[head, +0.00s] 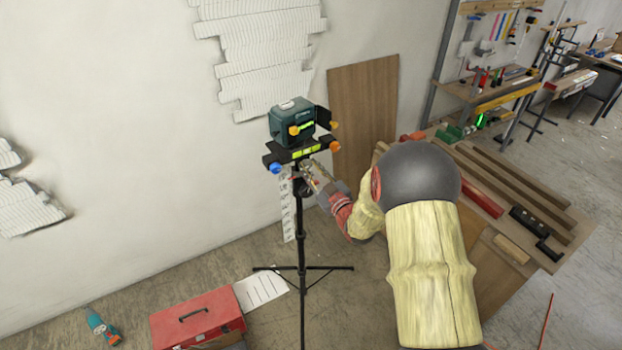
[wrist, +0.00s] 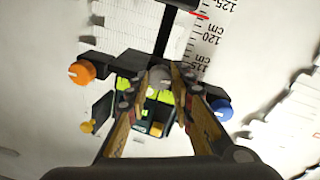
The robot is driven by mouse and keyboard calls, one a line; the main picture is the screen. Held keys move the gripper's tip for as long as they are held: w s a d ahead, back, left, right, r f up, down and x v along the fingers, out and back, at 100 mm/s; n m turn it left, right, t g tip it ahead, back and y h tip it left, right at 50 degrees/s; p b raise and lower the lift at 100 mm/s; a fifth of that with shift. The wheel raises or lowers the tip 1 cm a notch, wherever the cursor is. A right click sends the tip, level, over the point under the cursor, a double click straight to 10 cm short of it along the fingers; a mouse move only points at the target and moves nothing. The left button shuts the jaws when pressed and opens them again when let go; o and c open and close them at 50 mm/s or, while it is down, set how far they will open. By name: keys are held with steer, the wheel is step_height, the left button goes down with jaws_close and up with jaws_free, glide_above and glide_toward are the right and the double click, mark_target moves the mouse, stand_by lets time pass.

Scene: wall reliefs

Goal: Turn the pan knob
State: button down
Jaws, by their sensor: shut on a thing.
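A teal laser level (head: 290,119) sits on a black bracket head on top of a tripod (head: 301,245). The head has an orange knob (head: 335,146) and a blue knob (head: 276,168) at its ends; the wrist view also shows the orange knob (wrist: 82,72) and the blue knob (wrist: 222,109). A grey round knob (wrist: 159,74) is between them, below the bracket. No label shows which is the pan knob. My gripper (wrist: 165,78) is shut on the grey knob, with one finger on each side. In the head view my gripper (head: 307,171) is just under the bracket.
A scale strip (head: 288,210) stands behind the tripod against the wall. A red toolbox (head: 197,318) and a teal drill (head: 101,326) lie on the floor at left. A bench with wooden beams (head: 530,180) is at right. The floor left of the tripod is partly clear.

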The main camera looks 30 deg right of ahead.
steer(key=n+b, duration=0.3)
steer(key=b, duration=0.2)
steer(key=shift+f+n, duration=0.3)
steer(key=shift+n, duration=0.1)
steer(key=n+b, duration=0.3)
steer(key=b, duration=0.1)
steer(key=shift+r, duration=0.15)
steer(key=shift+n, duration=0.3)
steer(key=c, duration=1.5)
jaws_free()
steer(key=shift+r, duration=0.1)
steer(key=shift+c, duration=0.2)
steer(key=shift+s, duration=0.1)
steer(key=s, duration=1.1)
steer(key=shift+s+f, duration=0.25)
steer(key=shift+s, duration=0.15)
